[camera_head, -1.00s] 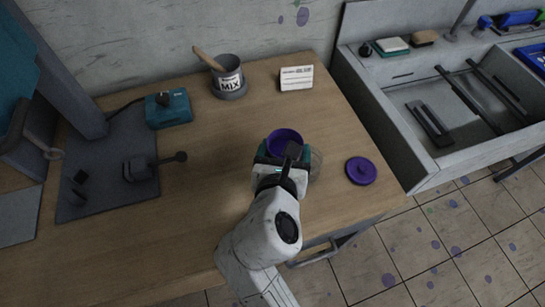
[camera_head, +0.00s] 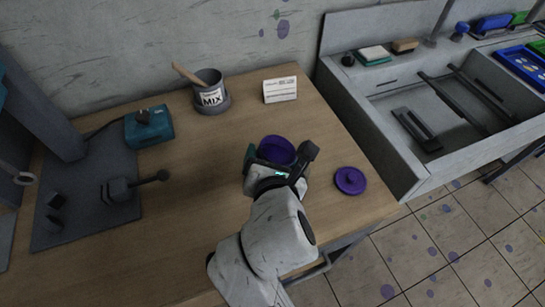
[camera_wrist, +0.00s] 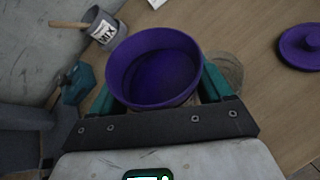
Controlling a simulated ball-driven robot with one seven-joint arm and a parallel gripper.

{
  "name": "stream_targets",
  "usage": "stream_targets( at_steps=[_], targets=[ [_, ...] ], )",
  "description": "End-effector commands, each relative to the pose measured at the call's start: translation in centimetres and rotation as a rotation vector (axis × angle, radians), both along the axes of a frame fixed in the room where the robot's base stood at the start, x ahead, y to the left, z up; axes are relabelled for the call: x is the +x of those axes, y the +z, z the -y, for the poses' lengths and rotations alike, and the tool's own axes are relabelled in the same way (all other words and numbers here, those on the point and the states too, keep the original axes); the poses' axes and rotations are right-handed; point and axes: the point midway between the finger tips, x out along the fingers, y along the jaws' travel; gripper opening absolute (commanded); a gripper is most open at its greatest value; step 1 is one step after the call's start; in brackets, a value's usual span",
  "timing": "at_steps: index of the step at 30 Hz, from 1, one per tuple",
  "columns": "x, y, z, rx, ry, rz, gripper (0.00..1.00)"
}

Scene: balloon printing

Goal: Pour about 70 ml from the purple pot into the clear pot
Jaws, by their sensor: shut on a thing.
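The purple pot (camera_head: 277,150) is open-topped and held between the jaws of my gripper (camera_head: 271,167). In the wrist view the purple pot (camera_wrist: 155,68) fills the space between the teal fingers of my gripper (camera_wrist: 160,98), looking upright or nearly so. Its inside is dark purple; I cannot make out the liquid level. The clear pot (camera_wrist: 226,70) shows faintly in the wrist view, just right of the purple pot and partly behind the right finger. In the head view I cannot make it out beside my gripper. The purple lid (camera_head: 350,181) lies apart on the table, to the right.
A grey MIX cup (camera_head: 211,95) with a wooden stick stands at the back, near a white label card (camera_head: 280,90). A teal box (camera_head: 149,127) and a dark mat (camera_head: 88,200) are at left. A grey sink (camera_head: 440,110) borders the table's right. Wood left of my gripper is clear.

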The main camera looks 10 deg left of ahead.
Motion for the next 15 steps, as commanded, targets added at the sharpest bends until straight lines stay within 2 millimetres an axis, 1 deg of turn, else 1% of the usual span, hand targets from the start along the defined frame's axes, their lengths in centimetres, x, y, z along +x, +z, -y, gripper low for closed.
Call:
stream_targets(
  at_steps=[6,15],
  targets=[
    [-0.05,0.3,-0.08,0.026,0.0,-0.011,0.42],
    [-0.09,0.17,-0.14,0.041,0.0,-0.019,0.42]
  ],
)
